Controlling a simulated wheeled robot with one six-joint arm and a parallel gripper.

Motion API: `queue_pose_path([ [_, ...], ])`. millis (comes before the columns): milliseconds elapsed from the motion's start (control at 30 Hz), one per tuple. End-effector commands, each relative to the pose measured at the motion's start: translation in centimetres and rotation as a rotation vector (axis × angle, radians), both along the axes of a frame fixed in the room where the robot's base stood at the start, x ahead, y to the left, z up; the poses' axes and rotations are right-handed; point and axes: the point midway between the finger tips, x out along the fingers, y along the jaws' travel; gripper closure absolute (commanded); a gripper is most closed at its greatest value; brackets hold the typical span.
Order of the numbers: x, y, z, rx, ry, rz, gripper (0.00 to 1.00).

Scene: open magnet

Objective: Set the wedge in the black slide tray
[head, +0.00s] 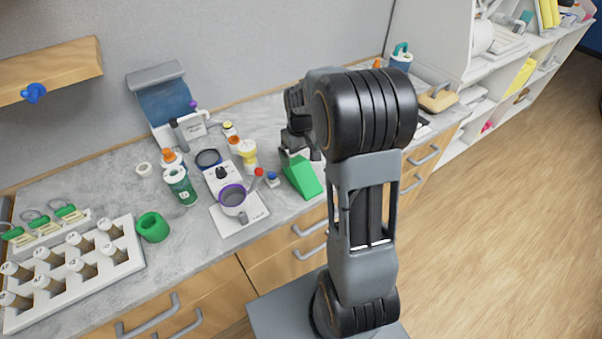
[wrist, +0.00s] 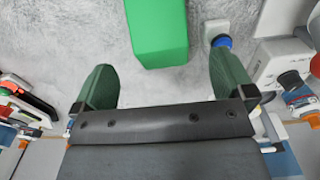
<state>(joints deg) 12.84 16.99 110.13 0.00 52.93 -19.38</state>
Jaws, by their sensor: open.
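The green wedge (head: 303,177) lies on the grey counter near its front edge, just in front of my gripper. In the wrist view the wedge (wrist: 158,32) is a bright green block at the top, ahead of and between the two dark green fingers. My gripper (wrist: 163,62) is open and empty, with clear space between the fingers and the wedge. In the head view my gripper (head: 299,150) is low over the counter, partly hidden by my arm. I cannot make out the black slide tray for certain; my arm covers part of the counter.
A small blue-topped item (head: 272,178) stands close left of the wedge, and beside the right finger in the wrist view (wrist: 218,36). A white device with a purple-rimmed pot (head: 233,197) and bottles (head: 180,185) stand further left. A wooden-topped item (head: 437,97) sits right.

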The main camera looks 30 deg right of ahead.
Motion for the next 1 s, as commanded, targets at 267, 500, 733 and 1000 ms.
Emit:
queue_pose_path([
  [267, -0.1, 0.0, -3.2, 0.000, 0.001, 0.000, 0.00],
  [500, -0.2, 0.0, -4.7, 0.001, 0.003, 0.000, 0.00],
  [733, -0.2, -0.1, -7.8, 0.001, 0.002, 0.000, 0.00],
  [1000, -0.2, -0.1, -8.9, 0.000, -0.001, 0.000, 0.00],
])
